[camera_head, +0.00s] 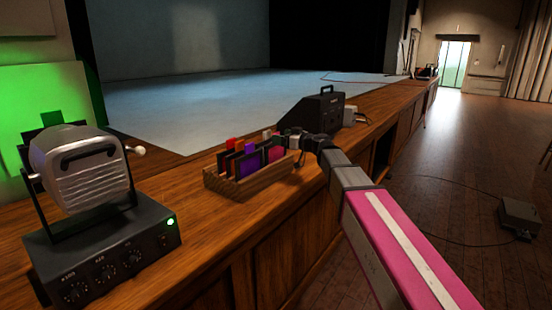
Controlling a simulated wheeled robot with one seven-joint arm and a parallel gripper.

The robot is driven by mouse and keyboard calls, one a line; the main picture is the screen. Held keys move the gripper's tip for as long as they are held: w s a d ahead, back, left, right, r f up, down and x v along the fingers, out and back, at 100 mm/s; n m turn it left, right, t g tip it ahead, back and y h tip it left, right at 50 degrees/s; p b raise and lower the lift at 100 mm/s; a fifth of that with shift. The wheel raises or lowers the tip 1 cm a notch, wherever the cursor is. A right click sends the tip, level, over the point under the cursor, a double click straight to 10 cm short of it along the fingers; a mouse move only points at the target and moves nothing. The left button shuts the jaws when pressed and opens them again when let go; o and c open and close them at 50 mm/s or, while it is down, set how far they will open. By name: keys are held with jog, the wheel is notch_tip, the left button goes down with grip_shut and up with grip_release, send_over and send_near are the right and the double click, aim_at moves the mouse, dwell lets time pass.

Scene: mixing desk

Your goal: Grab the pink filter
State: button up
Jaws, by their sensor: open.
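A wooden rack (252,186) on the wooden ledge holds several coloured filters standing upright. A pink filter (276,154) stands at its right end, with its upper part partly hidden by my gripper. My gripper (284,141) is at the right end of the rack, close to the top of the pink filter. It is small and dark here. Its jaws look open, and I cannot tell whether they touch the filter or surround its edge.
A purple filter (249,166) stands left of the pink one, with a red filter (232,143) further left. A black case (318,112) stands behind my gripper. A lamp (80,170) on a control box (105,255) stands at left. Ledge between box and rack is clear.

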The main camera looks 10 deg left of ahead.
jog(key=x, duration=0.3)
jog(key=shift+a, duration=0.25)
jog(key=c, duration=1.3)
jog(key=shift+r, duration=0.1)
